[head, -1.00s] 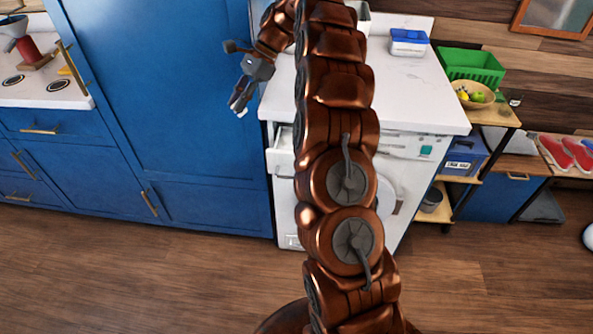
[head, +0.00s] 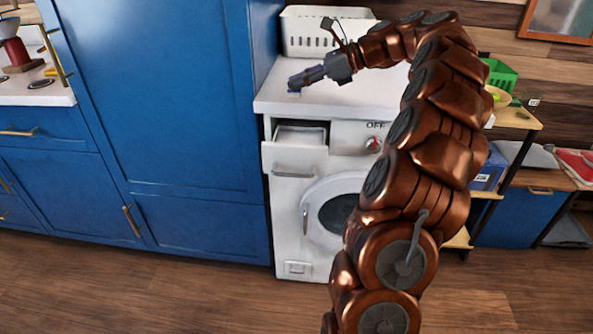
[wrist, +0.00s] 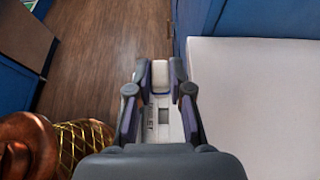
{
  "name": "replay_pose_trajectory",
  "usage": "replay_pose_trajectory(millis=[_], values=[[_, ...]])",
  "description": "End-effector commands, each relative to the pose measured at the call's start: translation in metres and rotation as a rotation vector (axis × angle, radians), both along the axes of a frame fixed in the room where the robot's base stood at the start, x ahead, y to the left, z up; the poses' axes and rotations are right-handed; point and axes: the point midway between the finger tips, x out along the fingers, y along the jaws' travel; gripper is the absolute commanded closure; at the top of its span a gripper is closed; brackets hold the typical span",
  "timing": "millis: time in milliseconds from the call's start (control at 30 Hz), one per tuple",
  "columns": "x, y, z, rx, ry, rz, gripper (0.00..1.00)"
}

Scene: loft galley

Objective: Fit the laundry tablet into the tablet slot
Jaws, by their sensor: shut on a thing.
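My gripper (head: 296,84) is shut on the laundry tablet (head: 294,92), a small white and blue block at its fingertips. The tablet also shows between the fingers in the wrist view (wrist: 160,74). The gripper is near the left front part of the white counter, higher than the open washer drawer (head: 293,160). In the wrist view the drawer (wrist: 161,112) lies below and between the fingers, with partly covered lettering and a dark opening on it. The tablet slot cannot be made out clearly, as the fingers and tablet cover part of the drawer.
The washing machine (head: 315,245) stands under the white counter (head: 275,93). A tall blue cabinet (head: 165,100) rises close on the left. A white basket (head: 305,35) stands at the back of the counter. A red-marked dial (head: 373,143) is right of the drawer. Floor in front is clear.

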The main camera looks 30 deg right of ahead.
Motion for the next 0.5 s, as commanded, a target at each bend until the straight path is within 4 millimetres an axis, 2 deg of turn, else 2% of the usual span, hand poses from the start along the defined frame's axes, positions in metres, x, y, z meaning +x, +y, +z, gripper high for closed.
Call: replay_pose_trajectory(millis=[167, 233, 500], values=[[-0.005, -0.007, -0.006, 0.013, -0.01, -0.026, 1.0], [-0.005, -0.007, -0.014, 0.015, -0.011, -0.027, 1.0], [-0.005, -0.007, -0.07, 0.014, -0.01, -0.027, 1.0]])
